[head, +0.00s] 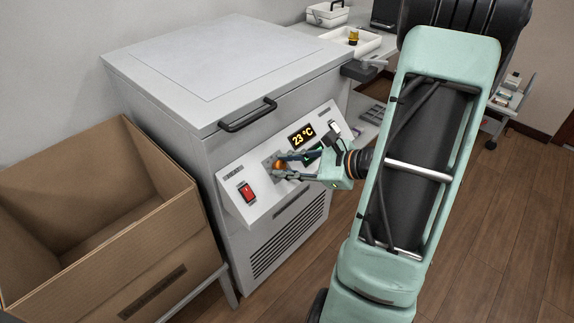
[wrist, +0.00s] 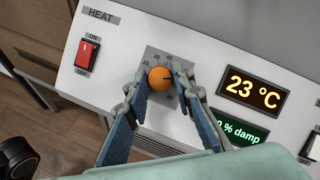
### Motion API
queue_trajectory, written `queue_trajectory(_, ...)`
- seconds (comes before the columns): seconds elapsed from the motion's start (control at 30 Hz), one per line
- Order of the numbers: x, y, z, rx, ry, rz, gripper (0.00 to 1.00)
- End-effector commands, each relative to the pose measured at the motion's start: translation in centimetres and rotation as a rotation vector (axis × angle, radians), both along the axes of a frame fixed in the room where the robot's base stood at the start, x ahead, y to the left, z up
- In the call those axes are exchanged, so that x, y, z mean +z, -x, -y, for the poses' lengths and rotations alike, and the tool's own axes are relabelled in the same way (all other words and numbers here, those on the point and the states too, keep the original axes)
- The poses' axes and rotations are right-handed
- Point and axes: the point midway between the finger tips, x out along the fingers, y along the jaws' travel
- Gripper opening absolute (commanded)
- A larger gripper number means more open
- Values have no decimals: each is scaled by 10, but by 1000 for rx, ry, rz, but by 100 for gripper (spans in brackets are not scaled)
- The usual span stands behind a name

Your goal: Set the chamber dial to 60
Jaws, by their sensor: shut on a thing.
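The chamber dial is an orange round knob (wrist: 160,78) on the chamber's sloped front panel (head: 262,205), with a numbered scale around it. My gripper (wrist: 161,92) is shut on the knob, with one finger on each side of it in the wrist view. In the head view my gripper (head: 280,166) reaches the panel from the right, and the orange knob (head: 278,164) shows between its fingers. A dark mark on the knob points to the right in the wrist view. Part of the scale is hidden by the fingers. The display (wrist: 253,91) reads 23 °C.
A red rocker switch (wrist: 87,57) labelled HEAT sits left of the knob. A green damp display (wrist: 239,129) is below the temperature display. A cardboard box (head: 150,245) stands left of the chamber. The lid handle (head: 248,114) juts out above the panel.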

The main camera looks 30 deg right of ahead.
Motion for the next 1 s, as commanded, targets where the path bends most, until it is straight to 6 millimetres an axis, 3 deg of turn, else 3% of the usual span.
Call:
queue_trajectory(0.57,1,0,-2,-18,-22,-5,0)
queue_trajectory(0.6,1,0,-2,-18,-22,-5,26)
queue_trajectory(0.73,1,0,-1,-19,-21,-6,40)
queue_trajectory(1.0,1,0,0,-20,-20,-6,40)
